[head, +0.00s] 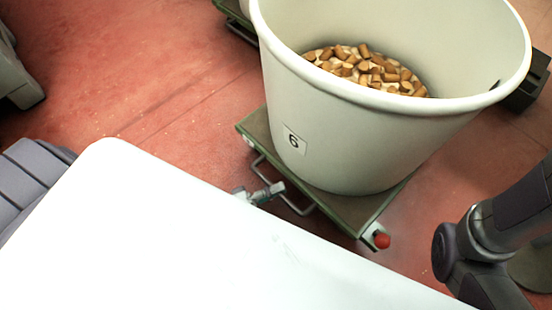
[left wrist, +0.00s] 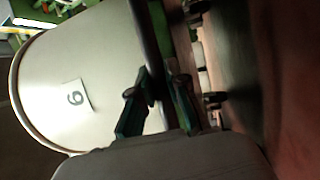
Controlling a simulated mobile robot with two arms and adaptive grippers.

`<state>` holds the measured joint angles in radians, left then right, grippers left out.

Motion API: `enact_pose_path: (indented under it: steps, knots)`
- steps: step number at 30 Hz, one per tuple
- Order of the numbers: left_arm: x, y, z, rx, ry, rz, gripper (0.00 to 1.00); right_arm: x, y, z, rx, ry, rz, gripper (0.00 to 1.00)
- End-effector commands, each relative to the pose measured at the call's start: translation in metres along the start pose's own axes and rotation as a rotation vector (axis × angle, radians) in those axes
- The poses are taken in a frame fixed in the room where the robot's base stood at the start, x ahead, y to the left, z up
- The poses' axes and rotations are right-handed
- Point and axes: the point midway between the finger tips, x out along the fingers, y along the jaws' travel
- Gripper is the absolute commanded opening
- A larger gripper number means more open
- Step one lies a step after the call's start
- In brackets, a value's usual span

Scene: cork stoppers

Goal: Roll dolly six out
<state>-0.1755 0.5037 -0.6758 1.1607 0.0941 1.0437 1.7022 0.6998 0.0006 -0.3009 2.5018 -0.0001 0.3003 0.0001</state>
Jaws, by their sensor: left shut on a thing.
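A large white tub (head: 340,130) holding cork stoppers (head: 370,72) stands upright on a green dolly (head: 345,210). A label with a 6 (head: 294,140) is on the tub's near side; it also shows sideways in the left wrist view (left wrist: 76,96). A metal bar handle (head: 292,206) sticks out from the dolly's near edge. My left gripper (head: 262,194) is shut on this handle, and its two fingers show in the left wrist view (left wrist: 158,98). The grip itself is partly hidden there. My right arm shows at the right; its gripper is out of view.
A red knob (head: 382,241) sits at the dolly's near right corner. Part of another green dolly (head: 236,18) shows behind the tub's left side. A dark object (head: 527,92) lies behind the tub at the right. The red floor (head: 130,80) at the left is mostly clear.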

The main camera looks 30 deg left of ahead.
Motion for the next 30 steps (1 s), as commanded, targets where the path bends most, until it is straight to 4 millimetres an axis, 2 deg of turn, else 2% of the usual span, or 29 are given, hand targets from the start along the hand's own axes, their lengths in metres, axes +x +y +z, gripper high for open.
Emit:
enact_pose_path:
  steps: [15,16,20,30]
  knots:
    - [-0.0037,-0.0008,0.0017,-0.001,-0.003,-0.004,0.0,0.0002,0.0003,0.0019,0.0,-0.004,0.0,0.4]
    - [-0.0039,-0.0007,0.0018,-0.001,-0.003,-0.003,0.2,0.0002,0.0003,0.0019,-0.001,-0.004,0.0,0.4]
    - [-0.0025,-0.0003,0.0011,-0.001,-0.002,-0.002,0.41,0.0002,0.0004,0.002,-0.001,-0.004,0.0,0.4]
    - [-0.0029,-0.0003,0.0002,0.0,0.0,-0.001,0.41,0.0001,0.0013,0.0017,-0.001,-0.003,0.005,0.4]
